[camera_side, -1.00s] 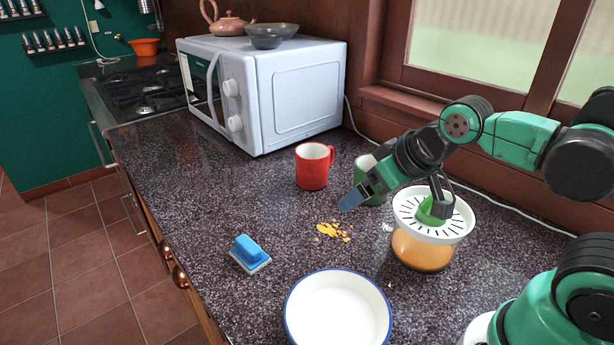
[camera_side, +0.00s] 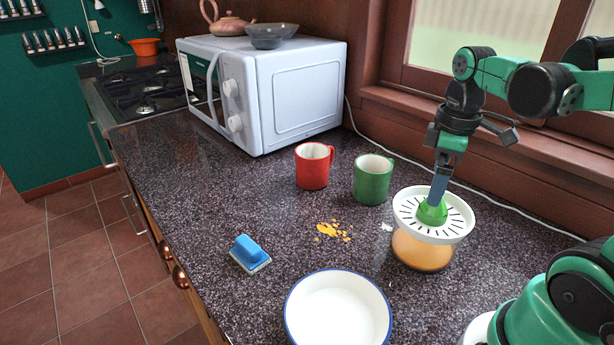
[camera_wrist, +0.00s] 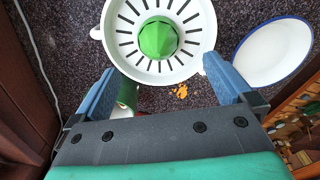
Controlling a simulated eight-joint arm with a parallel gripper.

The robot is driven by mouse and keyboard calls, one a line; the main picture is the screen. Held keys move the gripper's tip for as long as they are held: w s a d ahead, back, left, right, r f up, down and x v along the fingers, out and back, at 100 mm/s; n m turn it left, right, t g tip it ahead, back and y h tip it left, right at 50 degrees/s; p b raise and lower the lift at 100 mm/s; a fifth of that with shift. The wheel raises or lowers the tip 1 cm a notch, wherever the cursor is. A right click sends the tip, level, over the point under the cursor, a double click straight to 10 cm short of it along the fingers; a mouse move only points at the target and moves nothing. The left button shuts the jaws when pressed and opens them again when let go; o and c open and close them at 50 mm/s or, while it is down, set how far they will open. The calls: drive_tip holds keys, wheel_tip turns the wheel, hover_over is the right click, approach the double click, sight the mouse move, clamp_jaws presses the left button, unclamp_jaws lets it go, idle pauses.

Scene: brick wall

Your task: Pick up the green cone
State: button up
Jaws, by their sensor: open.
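The green cone (camera_side: 432,213) stands on the white slotted top of a juicer (camera_side: 458,232). In the wrist view the cone (camera_wrist: 158,38) shows at the upper middle, inside the white slotted disc (camera_wrist: 196,60). My gripper (camera_side: 475,170) is above the juicer with its jaws spread wide and nothing between them. In the side view one blue finger overlaps the cone's top; I cannot tell if it touches. In the wrist view the fingertips of my gripper (camera_wrist: 158,65) lie on either side, below the cone in the picture.
A green mug (camera_side: 372,180) and a red mug (camera_side: 312,167) stand left of the juicer. A white bowl (camera_side: 338,312), yellow crumbs (camera_side: 332,231) and a blue-handled brush or sponge (camera_side: 249,254) lie in front. A microwave (camera_side: 290,100) stands behind.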

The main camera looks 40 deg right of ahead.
drive_tip(key=shift+s+d, duration=0.2)
drive_tip(key=shift+d, duration=0.1)
drive_tip(key=shift+f, duration=2.75)
drive_tip(key=c, duration=1.3)
drive_tip(key=shift+r, duration=0.15)
